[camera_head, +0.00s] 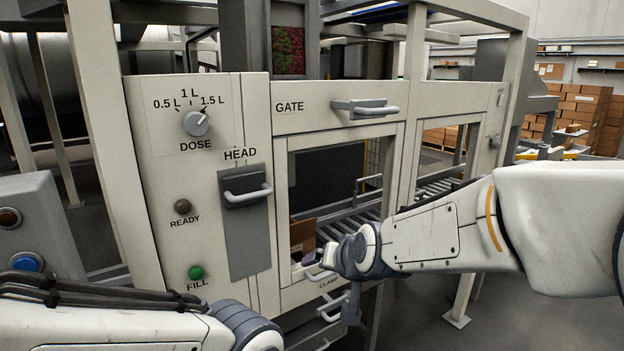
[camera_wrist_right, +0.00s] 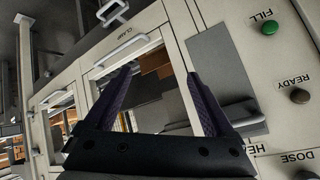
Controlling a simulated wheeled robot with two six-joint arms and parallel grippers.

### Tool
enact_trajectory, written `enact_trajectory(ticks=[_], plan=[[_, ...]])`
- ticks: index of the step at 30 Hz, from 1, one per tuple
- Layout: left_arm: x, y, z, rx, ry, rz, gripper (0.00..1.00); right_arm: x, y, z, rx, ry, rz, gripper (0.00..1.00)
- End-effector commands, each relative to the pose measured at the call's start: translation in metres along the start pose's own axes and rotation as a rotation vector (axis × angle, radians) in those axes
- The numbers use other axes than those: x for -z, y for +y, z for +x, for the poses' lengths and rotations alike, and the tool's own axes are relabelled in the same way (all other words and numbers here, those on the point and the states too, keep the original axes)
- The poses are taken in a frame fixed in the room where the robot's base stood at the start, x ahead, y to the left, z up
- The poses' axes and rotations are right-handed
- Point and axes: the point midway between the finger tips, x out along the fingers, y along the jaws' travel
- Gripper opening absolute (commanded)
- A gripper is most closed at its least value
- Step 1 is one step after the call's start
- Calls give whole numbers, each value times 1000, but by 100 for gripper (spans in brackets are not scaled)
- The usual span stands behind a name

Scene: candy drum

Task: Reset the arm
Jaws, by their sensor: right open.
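My right arm comes in from the right in the head view. Its gripper (camera_head: 312,257) is at the lower part of the machine's window, close to the clamp handle (camera_head: 320,276). The right wrist view shows the two dark fingers (camera_wrist_right: 165,88) spread apart with nothing between them. The clamp handle (camera_wrist_right: 125,49) is seen beyond them, apart from the fingertips. My left arm shows only as a link at the bottom left of the head view; its gripper is out of view.
The panel has a dose dial (camera_head: 196,122), a head handle (camera_head: 247,194), a ready lamp (camera_head: 182,206) and a green fill button (camera_head: 196,272). A gate handle (camera_head: 365,108) is above the window. A cardboard box (camera_head: 302,234) stands inside, near a roller conveyor (camera_head: 350,222).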

Motion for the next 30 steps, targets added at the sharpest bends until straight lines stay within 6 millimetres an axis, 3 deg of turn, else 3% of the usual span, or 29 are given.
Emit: enact_trajectory(ticks=[1,3,6,16,22,30], plan=[[0,0,0,0,0,0,0,-19,32,0,-60,-60,-18,89],[0,0,0,0,0,0,0,-43,66,-2,-121,-136,-48,89],[0,0,0,0,0,0,0,-71,100,-9,-181,-226,-76,89],[0,0,0,0,0,0,0,-141,169,-38,-296,-450,-120,89],[0,0,0,0,0,0,0,-174,195,-58,-336,-559,-131,89],[0,0,0,0,0,0,0,-187,148,-68,-258,-620,-248,89]])
